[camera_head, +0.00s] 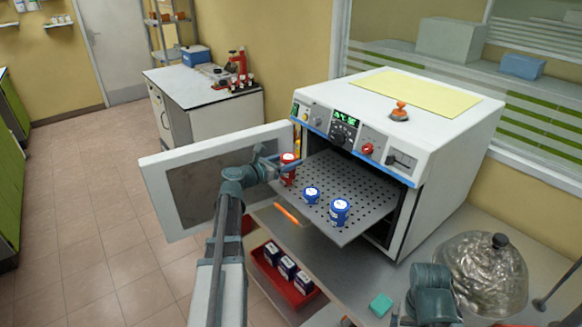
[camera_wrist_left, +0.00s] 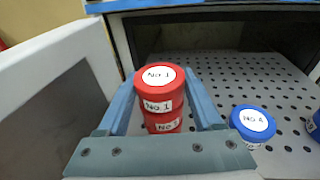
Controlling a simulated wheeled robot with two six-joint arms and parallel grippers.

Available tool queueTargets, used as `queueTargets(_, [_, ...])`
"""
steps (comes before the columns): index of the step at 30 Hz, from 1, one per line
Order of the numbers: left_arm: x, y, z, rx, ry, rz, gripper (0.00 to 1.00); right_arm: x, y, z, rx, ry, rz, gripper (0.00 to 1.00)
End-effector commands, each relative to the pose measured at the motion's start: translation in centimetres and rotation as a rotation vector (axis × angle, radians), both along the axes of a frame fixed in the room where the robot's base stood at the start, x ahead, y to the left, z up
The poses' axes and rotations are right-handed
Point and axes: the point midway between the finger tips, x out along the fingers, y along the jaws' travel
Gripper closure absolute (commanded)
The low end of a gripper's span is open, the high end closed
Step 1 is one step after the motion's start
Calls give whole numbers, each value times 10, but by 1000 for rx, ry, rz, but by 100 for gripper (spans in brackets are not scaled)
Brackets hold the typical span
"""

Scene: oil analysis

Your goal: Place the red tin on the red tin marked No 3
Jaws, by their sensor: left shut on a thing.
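My left gripper (camera_head: 275,163) is shut on a red tin with a white lid label (camera_head: 289,158), marked No 1 in the left wrist view (camera_wrist_left: 159,92). It holds this tin upright at the left front of the oven's perforated shelf (camera_head: 352,190). A second red tin (camera_head: 288,179) is directly below it, also seen in the left wrist view (camera_wrist_left: 164,123). Its label is partly covered and seems to read No 3. The two look lined up; I cannot tell whether they touch. Parts of my right arm show at the lower right, but its fingers are not clear.
Two blue tins stand on the shelf to the right, a smaller-looking one (camera_head: 311,195) and another (camera_head: 340,211). The open oven door (camera_head: 205,185) is close on the left. A red tray (camera_head: 268,272) with several dark blue boxes and a dome-shaped metal object (camera_head: 480,272) are lower down.

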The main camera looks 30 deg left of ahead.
Motion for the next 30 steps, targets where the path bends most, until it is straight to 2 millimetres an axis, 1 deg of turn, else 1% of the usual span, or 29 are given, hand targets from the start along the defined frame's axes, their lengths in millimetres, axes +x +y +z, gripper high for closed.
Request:
queueTargets(1, [0,1,-2,0,0,0,90,0,0,-3,0,0,0,3])
queueTargets(7, [0,0,0,0,0,0,90,0,0,0,0,0,0,3])
queueTargets(11, [0,0,-5,0,0,1,90,0,0,-5,0,0,0,3])
queueTargets(12, [0,0,-4,0,0,1,29,0,0,-4,0,0,0,3])
queueTargets(16, [0,1,-3,0,0,1,6,0,0,-3,0,0,0,3])
queueTargets(17, [0,1,-3,0,0,1,3,0,0,-3,0,0,0,3])
queueTargets(24, [0,0,-3,0,0,1,3,0,0,-3,0,0,0,3])
queueTargets(27, [0,0,1,0,0,1,3,0,0,1,0,0,0,3])
queueTargets(28, [-1,1,3,0,0,1,3,0,0,3,0,0,0,3])
queueTargets(30, [-12,3,2,0,0,3,3,0,0,3,0,0,0,3])
